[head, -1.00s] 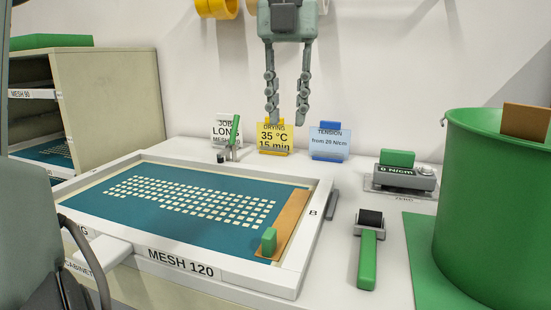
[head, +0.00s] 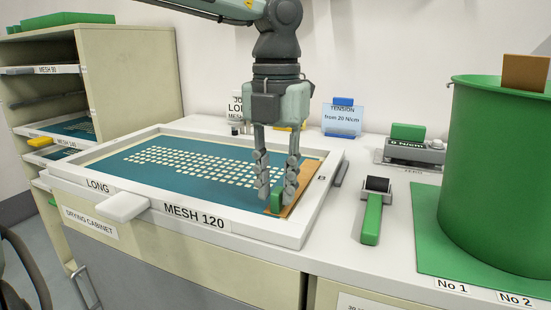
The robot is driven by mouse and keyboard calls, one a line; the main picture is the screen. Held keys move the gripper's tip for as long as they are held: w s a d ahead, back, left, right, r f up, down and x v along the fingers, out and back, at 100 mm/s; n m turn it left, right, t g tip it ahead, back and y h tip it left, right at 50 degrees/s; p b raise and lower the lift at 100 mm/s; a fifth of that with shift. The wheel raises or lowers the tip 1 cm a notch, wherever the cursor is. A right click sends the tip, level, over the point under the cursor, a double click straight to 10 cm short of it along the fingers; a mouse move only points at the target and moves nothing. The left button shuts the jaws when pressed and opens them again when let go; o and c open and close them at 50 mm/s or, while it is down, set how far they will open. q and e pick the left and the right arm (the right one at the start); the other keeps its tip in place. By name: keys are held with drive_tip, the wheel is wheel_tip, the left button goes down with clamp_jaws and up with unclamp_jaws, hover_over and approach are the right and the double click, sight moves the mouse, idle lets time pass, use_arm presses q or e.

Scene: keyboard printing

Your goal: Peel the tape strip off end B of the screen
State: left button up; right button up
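The screen (head: 187,224), a white frame with teal mesh, lies on the counter with its MESH 120 side toward me. End B is its right end. My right gripper is not in view.
A green-handled roller (head: 371,217), a tension gauge (head: 414,150) and a large green bin (head: 500,180) on a green mat stand to the right. A TENSION card (head: 343,121) stands behind. A drying cabinet (head: 130,75) with shelves is at the left.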

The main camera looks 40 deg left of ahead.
use_arm(q)
drive_tip(key=shift+f, duration=0.9)
drive_tip(key=shift+c, duration=0.2)
clamp_jaws()
drive_tip(key=shift+c, duration=1.7)
unclamp_jaws()
clamp_jaws()
drive_tip(key=shift+r, duration=0.2)
drive_tip(key=shift+r+p, duration=0.9)
drive_tip(key=shift+r, duration=0.7)
